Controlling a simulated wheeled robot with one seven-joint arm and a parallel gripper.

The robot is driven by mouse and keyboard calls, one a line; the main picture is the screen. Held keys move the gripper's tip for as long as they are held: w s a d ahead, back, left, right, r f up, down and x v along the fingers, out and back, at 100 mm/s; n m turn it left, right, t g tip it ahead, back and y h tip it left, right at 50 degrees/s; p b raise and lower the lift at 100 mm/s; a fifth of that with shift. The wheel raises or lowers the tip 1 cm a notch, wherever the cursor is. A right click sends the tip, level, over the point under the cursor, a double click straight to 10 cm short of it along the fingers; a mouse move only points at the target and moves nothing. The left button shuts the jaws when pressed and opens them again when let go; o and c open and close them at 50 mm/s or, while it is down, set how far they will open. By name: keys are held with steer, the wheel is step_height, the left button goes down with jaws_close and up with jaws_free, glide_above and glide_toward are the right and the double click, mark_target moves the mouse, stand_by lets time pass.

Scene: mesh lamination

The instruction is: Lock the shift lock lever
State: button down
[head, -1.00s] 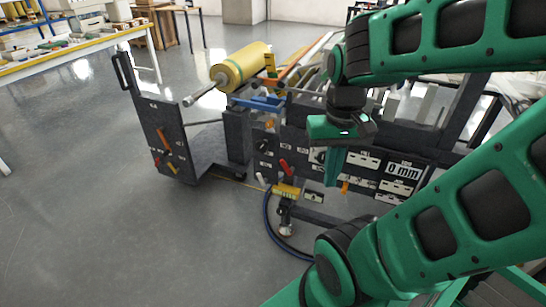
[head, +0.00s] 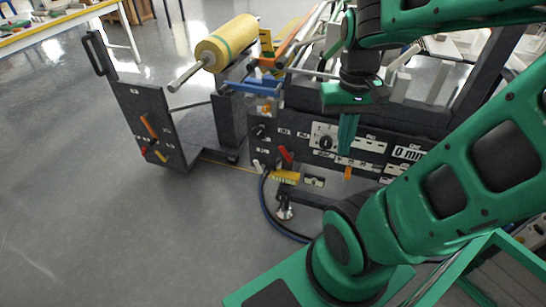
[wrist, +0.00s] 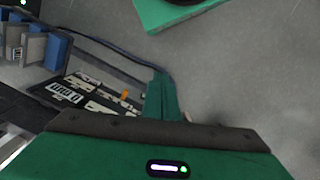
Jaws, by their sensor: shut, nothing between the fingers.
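The dark laminating machine carries several small levers, and I cannot read which label marks the shift lock lever. On its front panel (head: 400,128) are a red lever (head: 285,154), a small white-tipped lever (head: 259,166) and an orange lever (head: 348,172). The left side panel (head: 140,110) has an orange lever (head: 148,126) and smaller red and yellow ones. My gripper (head: 346,150) points down, shut and empty, in front of the front panel, just above the orange lever in the picture. In the wrist view its closed fingers (wrist: 161,82) stand beside the orange lever (wrist: 125,95), apart from it.
A yellow roll (head: 228,42) sits on a shaft at the machine's upper left. A yellow block (head: 284,177) and a dark blue hose (head: 267,205) are at the machine's lower front. Open grey floor (head: 90,230) lies to the left and front. A worktable (head: 60,27) stands at the back left.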

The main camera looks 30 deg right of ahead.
steer(key=w+d+f+n+g+h, duration=0.25)
steer(key=w+f, duration=0.45)
steer(key=w, duration=0.4)
steer(key=n+t+h, duration=0.2)
steer(key=n+h, duration=0.5)
steer(key=h, duration=0.5)
glide_toward(286, 151)
steer(key=s+r, duration=0.3)
steer(key=s, duration=0.2)
steer(key=w+a+f+n+t+h, duration=0.2)
steer(key=w+a+f+n+t, duration=0.2)
steer(key=f+n+t, duration=0.5)
step_height(286, 151, down, 2)
steer(key=shift+a+f+t+h, duration=0.1)
steer(key=shift+a+t+h, duration=0.3)
steer(key=shift+a, duration=0.7)
steer(key=w+d+r, duration=0.2)
steer(key=d+r, duration=0.1)
steer(key=d, duration=0.8)
steer(key=shift+r, duration=0.4)
